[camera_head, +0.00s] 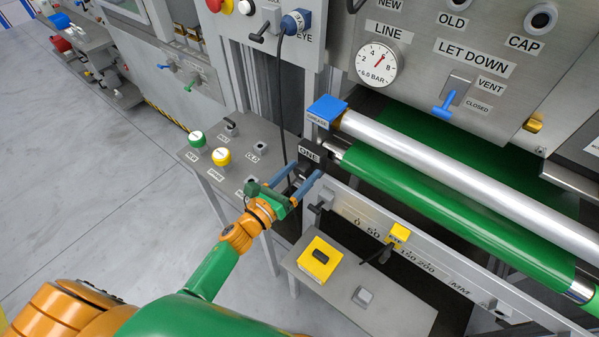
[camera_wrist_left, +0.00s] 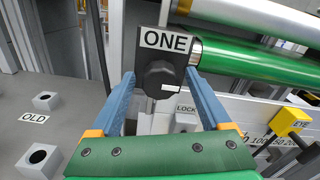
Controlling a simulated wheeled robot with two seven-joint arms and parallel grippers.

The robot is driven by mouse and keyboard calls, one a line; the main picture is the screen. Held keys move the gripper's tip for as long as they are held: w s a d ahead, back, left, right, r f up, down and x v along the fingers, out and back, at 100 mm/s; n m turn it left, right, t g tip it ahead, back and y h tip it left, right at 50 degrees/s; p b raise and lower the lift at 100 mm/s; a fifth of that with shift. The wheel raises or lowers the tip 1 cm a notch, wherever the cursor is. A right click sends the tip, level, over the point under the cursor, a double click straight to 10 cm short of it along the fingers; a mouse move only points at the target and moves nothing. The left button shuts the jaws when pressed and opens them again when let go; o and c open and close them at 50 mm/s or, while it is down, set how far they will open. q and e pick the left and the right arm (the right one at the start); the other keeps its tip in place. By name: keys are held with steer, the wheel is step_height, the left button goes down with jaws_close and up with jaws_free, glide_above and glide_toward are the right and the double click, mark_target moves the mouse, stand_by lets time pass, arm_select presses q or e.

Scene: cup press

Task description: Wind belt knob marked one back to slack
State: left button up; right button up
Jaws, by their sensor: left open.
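The belt knob marked ONE (camera_wrist_left: 162,80) is a dark, lobed knob with a small white mark at its lower edge, set on a black block below a white ONE label (camera_wrist_left: 166,40). In the head view the label (camera_head: 308,153) shows at the left end of the green roller, with the knob mostly hidden by my gripper. My left gripper (camera_head: 304,170) is open, its two blue fingers pointing at the knob. In the left wrist view the fingers (camera_wrist_left: 160,85) lie left and right of the knob; I cannot tell whether either touches it. My right gripper is out of view.
A green roller (camera_head: 440,197) and a silver roller (camera_head: 450,180) run right from the knob. A LOCK handle (camera_head: 322,198) sits just below on the scale rail. A grey bench (camera_head: 225,165) with buttons and square sockets stands left. A black cable (camera_head: 281,100) hangs close by.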

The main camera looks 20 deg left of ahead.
arm_select(q)
steer(key=shift+c, duration=0.3)
jaws_close()
